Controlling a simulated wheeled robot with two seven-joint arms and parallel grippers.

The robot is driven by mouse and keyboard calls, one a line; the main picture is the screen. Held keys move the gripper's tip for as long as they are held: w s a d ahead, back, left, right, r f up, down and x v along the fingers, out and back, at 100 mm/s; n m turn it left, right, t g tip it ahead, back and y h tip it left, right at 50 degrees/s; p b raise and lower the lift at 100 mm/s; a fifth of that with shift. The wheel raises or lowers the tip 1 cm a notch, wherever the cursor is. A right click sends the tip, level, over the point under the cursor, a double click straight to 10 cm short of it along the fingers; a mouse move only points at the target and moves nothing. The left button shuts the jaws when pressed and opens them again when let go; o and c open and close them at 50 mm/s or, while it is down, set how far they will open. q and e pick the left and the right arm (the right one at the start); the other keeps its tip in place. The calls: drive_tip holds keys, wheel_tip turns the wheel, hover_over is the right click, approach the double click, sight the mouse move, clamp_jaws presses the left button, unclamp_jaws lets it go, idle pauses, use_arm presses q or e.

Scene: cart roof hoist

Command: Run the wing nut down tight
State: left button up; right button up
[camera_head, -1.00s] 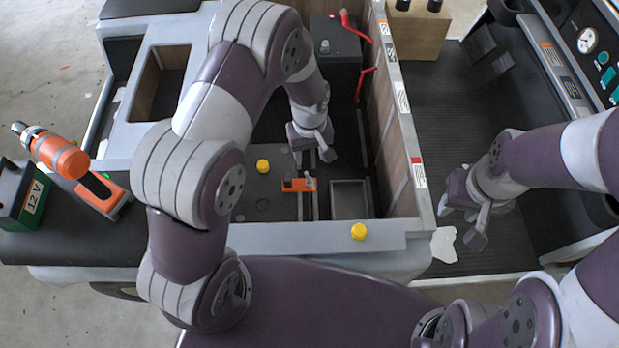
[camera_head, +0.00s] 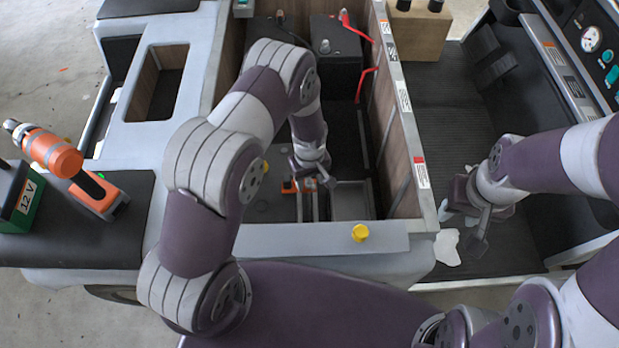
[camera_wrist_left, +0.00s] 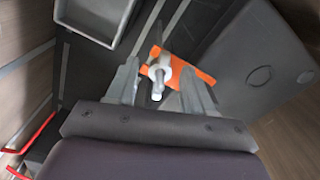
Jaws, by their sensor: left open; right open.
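The orange hold-down piece (camera_head: 289,187) lies low in the open bay of the cart. In the left wrist view, the pale metal wing nut (camera_wrist_left: 160,68) sits on the orange piece, with a stud end pointing towards the camera. My left gripper (camera_head: 313,180) hangs over the orange piece and mostly hides the nut in the head view. In the left wrist view, my left gripper (camera_wrist_left: 160,80) is open, one finger on each side of the nut, with visible gaps. My right gripper (camera_head: 466,222) is open and empty over the dark ribbed floor at right.
A grey tray (camera_head: 350,200) stands just right of the left gripper. The wooden bay wall (camera_head: 396,150), dark battery (camera_head: 336,65) and red cables (camera_head: 366,82) border the space. A yellow cap (camera_head: 360,232) sits on the front rim. An orange driver (camera_head: 75,170) lies at left.

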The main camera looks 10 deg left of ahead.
use_arm(q)
clamp_jaws()
drive_tip(key=shift+r, duration=0.1)
drive_tip(key=m+p, duration=0.1)
drive_tip(key=m, duration=0.4)
drive_tip(key=m+p, duration=0.1)
drive_tip(key=m, duration=0.5)
drive_tip(key=shift+w, duration=0.1)
idle(0.5)
unclamp_jaws()
